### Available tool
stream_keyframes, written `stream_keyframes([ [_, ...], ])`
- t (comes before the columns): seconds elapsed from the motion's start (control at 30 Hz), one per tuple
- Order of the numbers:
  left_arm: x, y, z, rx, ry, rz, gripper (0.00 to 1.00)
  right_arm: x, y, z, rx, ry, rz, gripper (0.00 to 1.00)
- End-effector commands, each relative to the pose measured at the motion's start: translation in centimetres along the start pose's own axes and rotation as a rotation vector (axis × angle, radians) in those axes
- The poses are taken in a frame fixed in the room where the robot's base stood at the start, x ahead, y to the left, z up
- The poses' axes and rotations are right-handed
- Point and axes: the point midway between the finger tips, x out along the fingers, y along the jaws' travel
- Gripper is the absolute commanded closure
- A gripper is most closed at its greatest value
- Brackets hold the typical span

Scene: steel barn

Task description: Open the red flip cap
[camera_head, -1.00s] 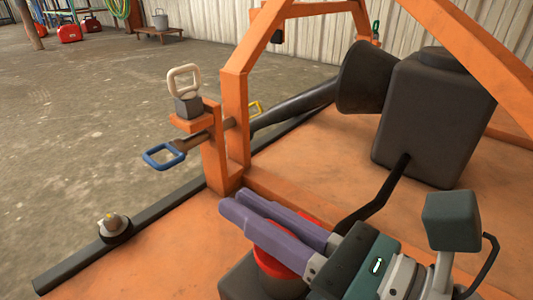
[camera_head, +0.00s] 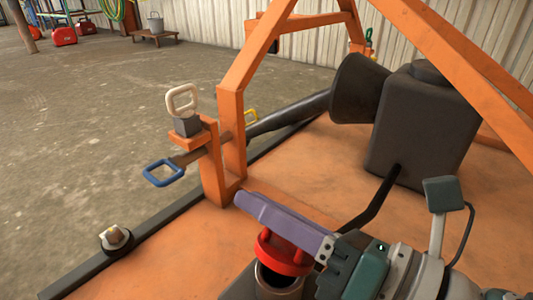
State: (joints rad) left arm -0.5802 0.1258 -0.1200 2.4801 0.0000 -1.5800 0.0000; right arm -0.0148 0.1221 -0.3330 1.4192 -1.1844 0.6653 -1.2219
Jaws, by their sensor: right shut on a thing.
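The red flip cap (camera_head: 284,256) shows at the bottom centre, under the purple fingers of my right gripper (camera_head: 250,205). The cap is tilted up, and the dark round mouth (camera_head: 277,281) of a dark neck shows below it. My right gripper comes in from the lower right, turned sideways, and is shut on the cap. The near finger hides the far one and part of the cap. My left gripper is not in view.
An orange frame (camera_head: 232,130) rises behind the gripper, with a blue-handled pin (camera_head: 163,174) and a cream loop (camera_head: 182,98) at its left. A dark tank (camera_head: 425,125) stands at the right, with a dark hose (camera_head: 376,205) near my arm. Floor at left is open.

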Motion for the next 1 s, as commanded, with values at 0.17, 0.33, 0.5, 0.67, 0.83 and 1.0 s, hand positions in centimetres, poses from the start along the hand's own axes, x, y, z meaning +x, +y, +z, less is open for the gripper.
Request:
stream_keyframes([
  [0.17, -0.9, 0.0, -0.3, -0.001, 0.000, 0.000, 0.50, 0.0, -0.4, 1.0, 0.167, 0.002, 0.000, 1.00],
  [0.33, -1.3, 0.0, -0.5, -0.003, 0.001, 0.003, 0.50, 0.0, -1.1, 1.8, 0.329, -0.001, 0.002, 1.00],
  [0.5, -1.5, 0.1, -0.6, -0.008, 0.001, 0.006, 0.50, 0.0, -1.9, 2.4, 0.490, -0.002, 0.002, 1.00],
  [0.67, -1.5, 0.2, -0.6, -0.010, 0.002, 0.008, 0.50, 0.0, -2.8, 3.0, 0.642, -0.004, 0.002, 1.00],
  [0.83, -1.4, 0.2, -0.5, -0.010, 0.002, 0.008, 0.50, 0.0, -3.7, 3.4, 0.803, -0.006, 0.005, 1.00],
  [1.0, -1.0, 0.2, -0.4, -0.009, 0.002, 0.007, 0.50, 0.0, -4.7, 3.6, 0.957, -0.007, 0.006, 1.00],
])
